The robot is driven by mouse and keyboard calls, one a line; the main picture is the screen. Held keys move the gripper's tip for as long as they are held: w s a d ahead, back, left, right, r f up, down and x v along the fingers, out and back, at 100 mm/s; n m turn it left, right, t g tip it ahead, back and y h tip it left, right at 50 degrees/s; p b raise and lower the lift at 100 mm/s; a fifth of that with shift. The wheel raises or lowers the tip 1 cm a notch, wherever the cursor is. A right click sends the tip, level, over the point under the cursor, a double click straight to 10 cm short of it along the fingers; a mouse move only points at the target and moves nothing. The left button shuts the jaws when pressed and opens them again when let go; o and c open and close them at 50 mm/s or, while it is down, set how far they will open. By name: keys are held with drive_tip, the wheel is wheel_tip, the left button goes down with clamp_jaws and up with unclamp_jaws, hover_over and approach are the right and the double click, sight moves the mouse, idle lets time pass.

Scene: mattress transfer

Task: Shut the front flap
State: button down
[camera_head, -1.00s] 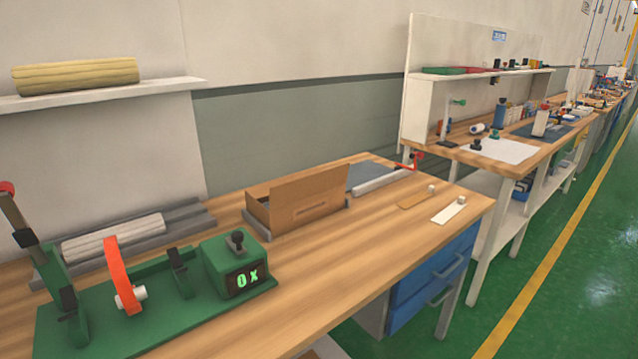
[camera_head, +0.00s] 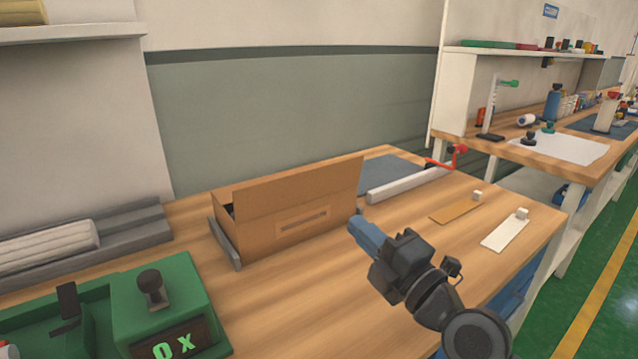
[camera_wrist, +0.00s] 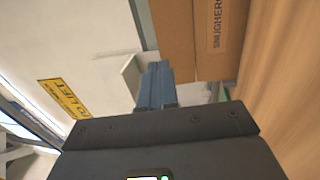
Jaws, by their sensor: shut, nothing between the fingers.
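A brown cardboard box (camera_head: 285,222) stands on the wooden workbench, with a printed label on its front face. Its front flap (camera_head: 295,188) stands up along the front top edge and hides most of the inside. A dark gap shows at the box's left end. My gripper (camera_head: 358,224) is shut and empty, with blue fingers, just right of the box's front right corner. In the wrist view, the closed fingers (camera_wrist: 155,72) point toward the box (camera_wrist: 190,38), whose printed face is at the top right. I cannot tell whether they touch it.
A green device with a lit display (camera_head: 165,310) stands at the front left. A grey tray (camera_head: 120,238) holding a pale roll lies behind it. A white bar (camera_head: 410,184), brown strip (camera_head: 455,208) and white strip (camera_head: 505,231) lie right of the box. Bench in front is clear.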

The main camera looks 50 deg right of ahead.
drive_tip(key=w, duration=0.1)
drive_tip(key=p, duration=0.6)
approach(306, 173)
drive_tip(key=x, duration=0.5)
drive_tip(key=shift+d, duration=0.1)
drive_tip(key=shift+p+x, duration=0.3)
drive_tip(key=shift+x, duration=0.6)
drive_tip(key=shift+w+p, duration=0.1)
drive_tip(key=shift+p, duration=0.25)
